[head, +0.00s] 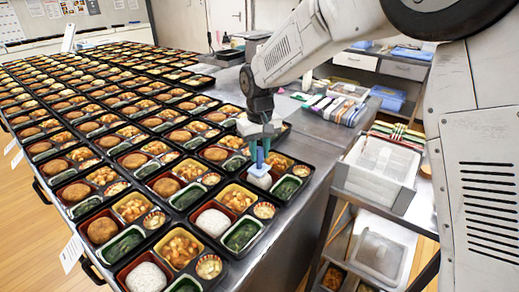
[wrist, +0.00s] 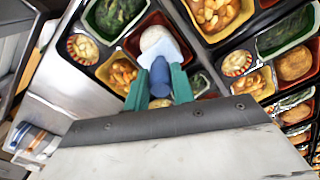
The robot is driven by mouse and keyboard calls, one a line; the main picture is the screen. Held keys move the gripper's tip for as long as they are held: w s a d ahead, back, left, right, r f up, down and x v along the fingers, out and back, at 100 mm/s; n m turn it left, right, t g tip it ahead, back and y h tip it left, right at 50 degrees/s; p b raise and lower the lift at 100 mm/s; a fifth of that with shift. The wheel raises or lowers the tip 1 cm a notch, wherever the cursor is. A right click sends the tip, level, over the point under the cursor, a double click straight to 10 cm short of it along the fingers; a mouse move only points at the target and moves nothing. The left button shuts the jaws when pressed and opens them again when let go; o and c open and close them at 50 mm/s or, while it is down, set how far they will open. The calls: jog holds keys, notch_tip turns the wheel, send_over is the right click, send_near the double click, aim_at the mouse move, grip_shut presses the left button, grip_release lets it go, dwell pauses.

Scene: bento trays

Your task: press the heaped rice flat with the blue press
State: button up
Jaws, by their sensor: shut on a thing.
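My gripper (head: 262,141) points down over a bento tray near the right edge of the table. Its green fingers, also seen in the wrist view (wrist: 160,76), are shut on the handle of the blue press (head: 259,158). The press shows a dark blue handle (wrist: 160,72) and a pale blue plate. The heaped rice (head: 260,182) is a white mound in a red compartment. It shows in the wrist view (wrist: 156,38) just past the plate edge. The plate is right over the rice and partly hides it; I cannot tell whether they touch.
Rows of filled black trays cover the table to the left. Nearby trays hold rice (head: 212,222) and more rice (head: 147,277). Right of the press, a bare metal strip (head: 318,150) leads to clear bins (head: 382,160) and stacked utensils (head: 338,110).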

jog(key=shift+f, duration=1.25)
dwell(4.3)
jog(key=shift+r, duration=4.05)
